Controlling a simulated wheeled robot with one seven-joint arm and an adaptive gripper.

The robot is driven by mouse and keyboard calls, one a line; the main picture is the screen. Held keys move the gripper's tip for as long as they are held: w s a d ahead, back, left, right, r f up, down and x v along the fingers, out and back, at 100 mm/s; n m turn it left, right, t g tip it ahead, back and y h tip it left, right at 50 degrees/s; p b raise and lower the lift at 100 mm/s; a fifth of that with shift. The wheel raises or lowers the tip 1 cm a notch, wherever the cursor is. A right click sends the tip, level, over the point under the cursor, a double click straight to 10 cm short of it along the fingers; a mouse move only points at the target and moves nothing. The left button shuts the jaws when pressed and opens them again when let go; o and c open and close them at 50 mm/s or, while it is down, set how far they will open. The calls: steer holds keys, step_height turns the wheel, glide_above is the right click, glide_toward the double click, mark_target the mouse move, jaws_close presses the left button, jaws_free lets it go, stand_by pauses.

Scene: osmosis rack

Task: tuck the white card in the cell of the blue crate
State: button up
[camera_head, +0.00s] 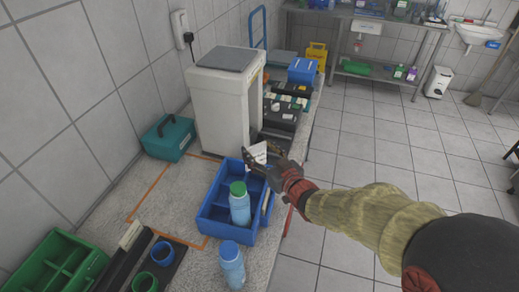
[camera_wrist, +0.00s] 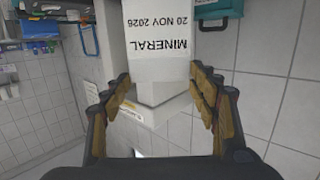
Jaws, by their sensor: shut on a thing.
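The white card (camera_head: 259,152) is held up by my gripper (camera_head: 254,163) over the far end of the blue crate (camera_head: 221,229). In the wrist view the card (camera_wrist: 158,45) stands out between the fingers (camera_wrist: 163,90) and shows upside-down print, "MINERAL" and "20 NOV 2026". The gripper is shut on the card. The card appears above the crate's rim; its lower edge against the cells is hidden by the fingers. A green-capped light blue bottle (camera_head: 240,205) stands in a near cell of the crate. A thin pale piece (camera_head: 265,207) shows at the crate's right side.
A blue-capped bottle (camera_head: 231,268) stands on the counter in front of the crate. A white machine (camera_head: 222,115) stands behind, with a teal box (camera_head: 169,138) to its left. A green crate (camera_head: 58,266) and blue rings (camera_head: 162,252) lie at the near left.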

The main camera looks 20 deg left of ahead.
mark_target(257, 157)
steer(key=shift+f+b, duration=1.3)
steer(key=shift+f, duration=1.05)
steer(key=shift+d, duration=0.1)
steer(key=shift+f+b, duration=2.1)
steer(key=shift+f, duration=0.4)
stand_by(0.7)
steer(key=o, duration=1)
steer(key=shift+s, duration=0.1)
steer(key=shift+r, duration=0.1)
steer(key=shift+r+p, duration=2.1)
steer(key=shift+r, duration=1.35)
